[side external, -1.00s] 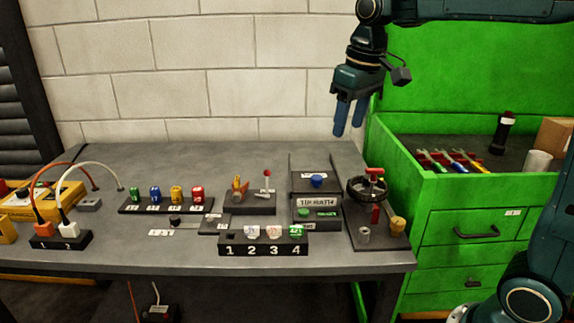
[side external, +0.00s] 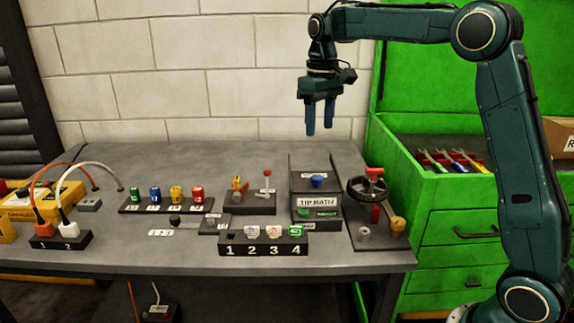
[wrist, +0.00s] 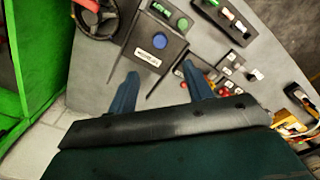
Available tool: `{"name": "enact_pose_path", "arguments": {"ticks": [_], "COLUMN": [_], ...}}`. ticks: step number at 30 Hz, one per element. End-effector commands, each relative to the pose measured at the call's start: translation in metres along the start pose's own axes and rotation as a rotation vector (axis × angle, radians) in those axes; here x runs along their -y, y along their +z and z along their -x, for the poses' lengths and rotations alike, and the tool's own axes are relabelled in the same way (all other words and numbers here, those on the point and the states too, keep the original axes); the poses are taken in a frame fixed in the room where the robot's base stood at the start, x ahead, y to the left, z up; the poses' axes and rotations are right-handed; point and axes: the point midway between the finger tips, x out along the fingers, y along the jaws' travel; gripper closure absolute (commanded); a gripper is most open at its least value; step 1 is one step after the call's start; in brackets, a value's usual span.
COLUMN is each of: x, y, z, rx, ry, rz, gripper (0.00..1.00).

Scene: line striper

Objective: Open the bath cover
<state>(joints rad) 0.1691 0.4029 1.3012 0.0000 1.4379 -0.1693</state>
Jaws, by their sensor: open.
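The bath unit is a dark box with a label reading "TIP BATH" (side external: 317,203) at the right of the bench. A blue knob (side external: 317,181) sits on the flat dark panel behind that label. The blue knob also shows in the wrist view (wrist: 159,41), next to a white label (wrist: 148,60). The panel looks closed and flat; I cannot tell its hinge side. My gripper (side external: 318,131) is open and empty, pointing down above the blue knob and apart from it. In the wrist view its fingers (wrist: 160,70) straddle the area just below the knob.
A stand with a black handwheel (side external: 368,188) and red handle is right of the bath. A yellow-and-red lever unit (side external: 250,203) stands left, with a row of coloured cans (side external: 167,195) beyond. A numbered rack (side external: 263,243) is in front. A green cabinet (side external: 465,215) stands at right.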

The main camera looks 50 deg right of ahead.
Motion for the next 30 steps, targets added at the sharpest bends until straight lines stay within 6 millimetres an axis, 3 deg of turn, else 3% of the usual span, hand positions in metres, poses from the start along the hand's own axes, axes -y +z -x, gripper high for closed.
{"name": "enact_pose_path", "arguments": {"ticks": [11,30], "x": [0.000,0.000], "y": [0.001,0.001], "z": [-0.027,-0.120], "rx": [0.003,0.001], "ry": [-0.001,0.000], "rz": [0.000,0.000], "gripper": [0.49,0.49]}}
